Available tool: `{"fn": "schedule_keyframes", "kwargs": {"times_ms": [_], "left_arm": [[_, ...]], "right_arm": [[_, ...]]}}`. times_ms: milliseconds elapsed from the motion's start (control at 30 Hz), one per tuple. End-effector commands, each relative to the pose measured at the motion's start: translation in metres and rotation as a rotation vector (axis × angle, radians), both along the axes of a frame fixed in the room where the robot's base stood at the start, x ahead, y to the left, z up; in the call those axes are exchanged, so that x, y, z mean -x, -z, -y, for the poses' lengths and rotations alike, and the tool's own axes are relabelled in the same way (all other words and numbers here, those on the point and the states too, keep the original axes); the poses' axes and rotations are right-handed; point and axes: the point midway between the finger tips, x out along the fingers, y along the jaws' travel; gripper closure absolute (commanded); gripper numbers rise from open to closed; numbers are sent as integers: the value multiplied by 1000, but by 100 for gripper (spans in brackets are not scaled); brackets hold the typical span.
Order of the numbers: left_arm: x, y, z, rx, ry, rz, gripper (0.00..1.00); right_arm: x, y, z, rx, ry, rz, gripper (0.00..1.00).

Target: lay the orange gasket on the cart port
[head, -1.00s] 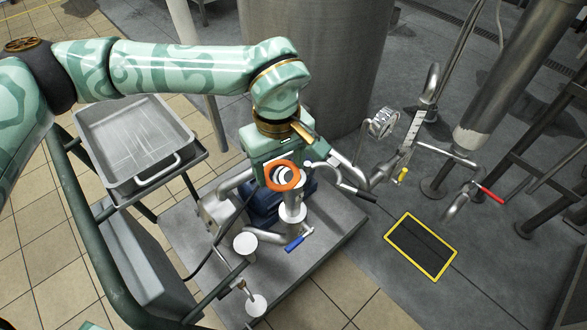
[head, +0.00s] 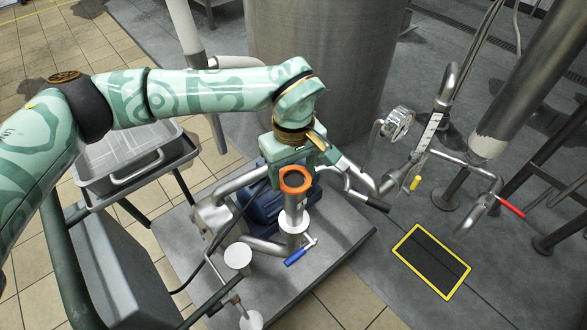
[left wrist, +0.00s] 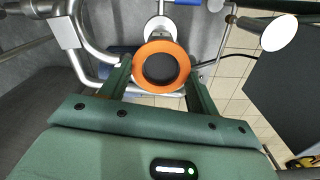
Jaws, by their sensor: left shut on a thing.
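The orange gasket (head: 295,191) is a flat ring held between the fingers of my left gripper (head: 297,171). In the left wrist view the gasket (left wrist: 138,67) sits between the two green fingers of the gripper (left wrist: 160,78), and its hole looks dark. The cart port is the upright steel pipe (head: 295,212) on the cart, directly under the gasket in the head view. The gasket hides the pipe's top end. The ring looks roughly centred over it, but I cannot tell whether they touch. My right gripper is not in view.
A blue-handled valve (head: 299,255) and white caps (head: 238,256) are near the port. A blue motor (head: 262,203) stands behind it. A steel tray (head: 128,160) is at left, and a large tank (head: 325,75) behind.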

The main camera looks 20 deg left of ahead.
Motion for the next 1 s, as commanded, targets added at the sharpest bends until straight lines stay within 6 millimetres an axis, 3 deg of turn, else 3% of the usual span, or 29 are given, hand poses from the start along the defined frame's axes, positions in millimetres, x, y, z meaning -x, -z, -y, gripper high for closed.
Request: {"fn": "schedule_keyframes", "kwargs": {"times_ms": [133, 167, 233, 567, 633, 767, 1000], "left_arm": [[0, 2, 0, -1, 0, -1, 60], [0, 3, 0, -1, 0, -1, 36], [0, 3, 0, -1, 0, -1, 17], [0, 0, 0, 0, 0, 0, 17], [0, -10, 0, -1, -1, 4, 17], [0, -40, 0, -1, -1, 8, 17], [0, -96, 0, -1, 0, 7, 17]], "right_arm": [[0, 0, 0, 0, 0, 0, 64], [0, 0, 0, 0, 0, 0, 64], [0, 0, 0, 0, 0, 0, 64], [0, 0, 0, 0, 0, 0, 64], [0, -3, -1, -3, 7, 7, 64], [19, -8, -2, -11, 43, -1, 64], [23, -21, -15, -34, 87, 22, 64]]}}
